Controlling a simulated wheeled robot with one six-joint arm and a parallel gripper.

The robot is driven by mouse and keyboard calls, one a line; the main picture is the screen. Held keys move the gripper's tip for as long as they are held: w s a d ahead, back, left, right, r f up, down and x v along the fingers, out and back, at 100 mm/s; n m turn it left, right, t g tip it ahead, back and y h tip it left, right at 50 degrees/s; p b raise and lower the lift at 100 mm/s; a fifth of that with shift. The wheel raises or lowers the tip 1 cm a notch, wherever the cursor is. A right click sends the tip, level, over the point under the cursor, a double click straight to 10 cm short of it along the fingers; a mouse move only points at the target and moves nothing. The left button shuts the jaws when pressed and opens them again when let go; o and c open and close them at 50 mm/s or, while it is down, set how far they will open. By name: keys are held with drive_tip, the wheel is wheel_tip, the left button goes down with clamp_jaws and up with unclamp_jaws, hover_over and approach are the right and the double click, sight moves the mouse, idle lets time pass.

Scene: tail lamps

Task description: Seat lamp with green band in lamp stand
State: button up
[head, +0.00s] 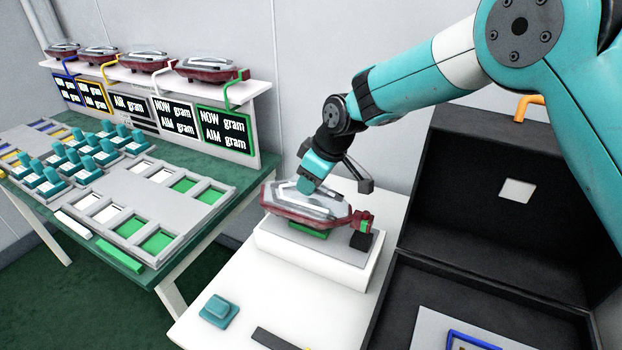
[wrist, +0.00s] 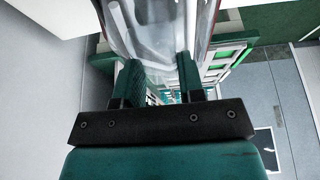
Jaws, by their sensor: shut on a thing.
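The lamp (head: 285,208), dark red with a clear top, lies lengthwise over the white lamp stand (head: 330,268). Green shows on the red plug at its right end, above a small black block (head: 362,241) on the stand. A green patch (head: 309,233) shows under the lamp. I cannot tell whether the lamp rests fully on the stand or sits slightly above it. My gripper (head: 312,184) is shut on the lamp from above. In the wrist view, the fingers of my gripper (wrist: 160,80) press against the clear lamp body (wrist: 150,28).
A shelf (head: 150,82) at the back left bears several similar lamps above signs. The green table (head: 50,200) holds trays with teal parts. An open black case (head: 480,180) stands close on the right. A teal block (head: 218,310) lies on the white table (head: 240,275).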

idle(0.4)
drive_tip(key=shift+f+b, duration=0.9)
drive_tip(key=shift+f, duration=0.5)
drive_tip(key=o, duration=1.2)
drive_tip(key=b+v, duration=0.2)
drive_tip(key=v, duration=1.5)
drive_tip(key=shift+r, duration=0.2)
drive_tip(key=shift+s+d, duration=0.15)
